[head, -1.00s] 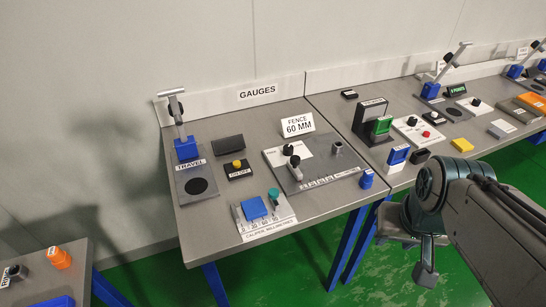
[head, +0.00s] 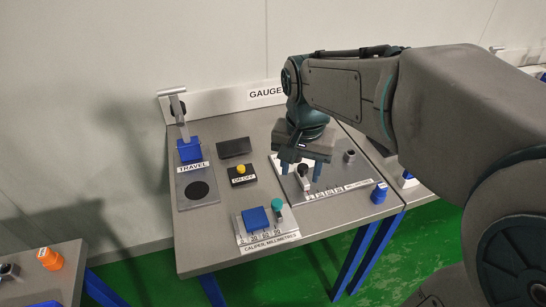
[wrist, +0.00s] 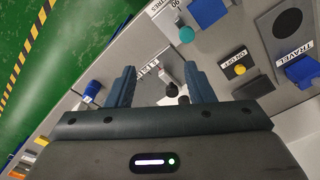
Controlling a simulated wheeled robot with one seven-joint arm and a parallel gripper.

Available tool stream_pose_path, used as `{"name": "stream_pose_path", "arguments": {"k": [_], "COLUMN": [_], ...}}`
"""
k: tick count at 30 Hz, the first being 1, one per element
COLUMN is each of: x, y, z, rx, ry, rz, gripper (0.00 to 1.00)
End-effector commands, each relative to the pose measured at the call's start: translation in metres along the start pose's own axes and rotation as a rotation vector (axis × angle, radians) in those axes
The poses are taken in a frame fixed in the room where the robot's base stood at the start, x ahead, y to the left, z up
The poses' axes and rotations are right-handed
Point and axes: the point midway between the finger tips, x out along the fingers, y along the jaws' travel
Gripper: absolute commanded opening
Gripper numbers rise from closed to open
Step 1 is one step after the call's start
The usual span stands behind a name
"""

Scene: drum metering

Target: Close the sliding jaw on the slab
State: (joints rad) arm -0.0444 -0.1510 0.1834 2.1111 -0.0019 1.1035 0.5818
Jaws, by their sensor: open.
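The caliper plate (head: 268,243) lies near the front edge of the gauges table, with a printed scale. A blue slab (head: 256,220) lies on it. The sliding jaw (head: 277,206), topped by a teal knob, stands just right of the slab; whether they touch I cannot tell. In the wrist view, the teal knob (wrist: 187,34) and slab (wrist: 207,11) show at the top. My gripper (head: 301,168) is open and empty, pointing down over the fence plate, behind and right of the caliper. Its fingers are around or above a black knob there; contact is unclear.
A blue cup (head: 379,192) stands at the table's right front. The yellow button box (head: 242,174) and travel gauge (head: 198,190) are left. Between caliper and fence plate is a narrow clear strip.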

Motion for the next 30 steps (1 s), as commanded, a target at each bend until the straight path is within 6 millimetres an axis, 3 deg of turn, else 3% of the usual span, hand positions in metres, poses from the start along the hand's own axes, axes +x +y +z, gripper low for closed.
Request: {"name": "stream_pose_path", "arguments": {"k": [3, 9, 14, 30], "x": [0.004, 0.007, 0.022, 0.126], "y": [-0.030, -0.053, -0.054, -0.052], "z": [-0.010, -0.017, -0.015, -0.007], "rx": [0.074, 0.145, 0.152, 0.152], "ry": [-0.044, -0.076, -0.081, -0.081], "rz": [0.012, 0.022, 0.025, 0.026], "gripper": [0.48, 0.48, 0.48, 0.48]}}
